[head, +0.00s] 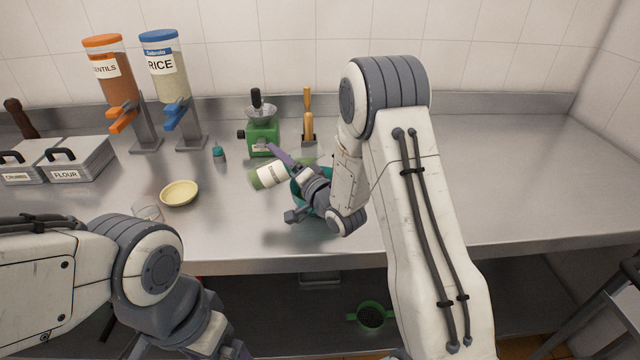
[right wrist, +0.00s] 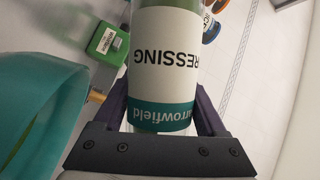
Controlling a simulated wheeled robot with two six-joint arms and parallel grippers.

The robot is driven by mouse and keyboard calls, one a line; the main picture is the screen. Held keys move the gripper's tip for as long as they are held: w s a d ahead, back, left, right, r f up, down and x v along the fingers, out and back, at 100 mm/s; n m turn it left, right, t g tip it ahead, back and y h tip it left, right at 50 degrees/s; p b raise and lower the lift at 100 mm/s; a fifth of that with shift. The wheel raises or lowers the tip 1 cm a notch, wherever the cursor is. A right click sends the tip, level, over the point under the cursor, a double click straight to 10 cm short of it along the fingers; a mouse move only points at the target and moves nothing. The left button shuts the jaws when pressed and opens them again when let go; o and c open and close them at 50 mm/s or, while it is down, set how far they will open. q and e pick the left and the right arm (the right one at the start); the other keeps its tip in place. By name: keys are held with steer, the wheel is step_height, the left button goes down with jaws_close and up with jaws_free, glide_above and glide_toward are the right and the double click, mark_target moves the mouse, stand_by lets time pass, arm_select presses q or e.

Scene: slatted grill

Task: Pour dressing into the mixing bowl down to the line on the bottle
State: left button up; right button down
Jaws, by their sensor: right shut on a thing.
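My right gripper (head: 287,181) is shut on the dressing bottle (head: 268,177), which has a white label and a green end. The bottle is steeply tilted, close to lying on its side. In the right wrist view the bottle (right wrist: 165,65) sits between the fingers, its label upside down; its mouth and any line on it cannot be made out. The teal mixing bowl (head: 296,190) is mostly hidden behind my right gripper; its wall fills the left of the right wrist view (right wrist: 35,95). My left arm is at the lower left, its fingers out of frame.
A shallow yellow bowl (head: 179,193) and a clear glass (head: 147,213) stand left of the bottle. A green grinder (head: 263,135) and a small teal bottle (head: 218,154) stand behind. Dispensers (head: 166,75) and lidded bins (head: 75,160) are further left. The counter's right side (head: 520,170) is clear.

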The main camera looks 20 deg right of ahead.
steer(key=shift+m, duration=0.3)
stand_by(0.6)
steer(key=shift+a+r+m+t+b, duration=0.4)
steer(key=shift+r+m+t, duration=0.2)
steer(key=shift+r+m, duration=0.2)
stand_by(1.6)
